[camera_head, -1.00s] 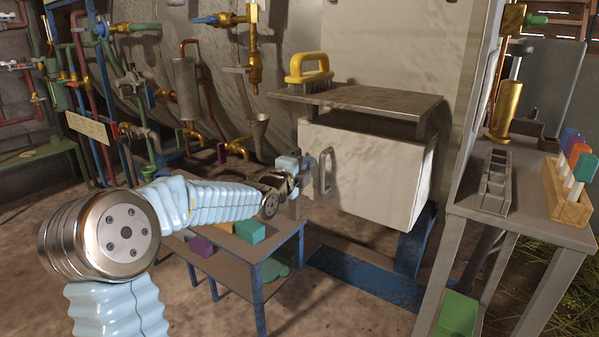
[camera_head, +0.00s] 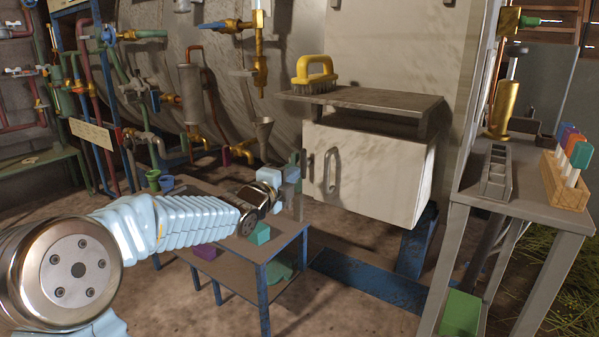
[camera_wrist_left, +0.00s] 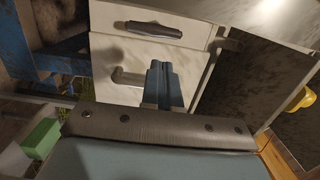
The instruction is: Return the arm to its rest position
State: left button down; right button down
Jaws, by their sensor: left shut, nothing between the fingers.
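My left arm comes in from the left in the head view, pale blue and ribbed. Its gripper (camera_head: 297,170) is in front of the white cabinet (camera_head: 365,180), near its left side and handle (camera_head: 331,171), above the far end of the low blue-legged table (camera_head: 230,270). In the left wrist view the two blue fingers (camera_wrist_left: 164,86) are together with nothing between them, in front of the pale cabinet front and its metal handle (camera_wrist_left: 128,77). From these views I cannot tell the exact gap to the cabinet. My right gripper is not in view.
A teal block (camera_head: 259,233) and a purple block (camera_head: 205,251) are at the low table. A yellow brush (camera_head: 316,72) stands on the shelf above the cabinet. At right, a grey stand holds a slotted rack (camera_head: 496,172) and a wooden holder (camera_head: 565,187). Pipes and valves fill the left.

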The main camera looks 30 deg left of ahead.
pick_arm(q)
jog(key=s, duration=0.5)
jog(key=shift+a, duration=0.25)
jog(key=d+f+n+g+h+p, duration=0.2)
jog(key=d+f+n+g+p, duration=0.25)
jog(key=f, duration=0.85)
jog(key=d+f+n+g+h+p, duration=0.1)
jog(key=d+f+n+g+p, duration=0.15)
jog(key=d+f+n, duration=0.75)
jog(key=s+d+f+n+g+p, duration=0.1)
jog(key=s+d+f+g, duration=0.2)
jog(key=s+f, duration=0.3)
jog(key=s+d+f+n+g+h+p, duration=0.1)
jog(key=s+d+f+n+g, duration=0.1)
jog(key=s+d+f, duration=0.3)
jog(key=s+d+f+n+g+p, duration=0.2)
jog(key=s+d+f+g, duration=0.2)
jog(key=s+f, duration=0.4)
jog(key=s+g, duration=0.1)
jog(key=s, duration=0.3)
jog(key=shift+s+f, duration=0.35)
jog(key=shift+f, duration=0.05)
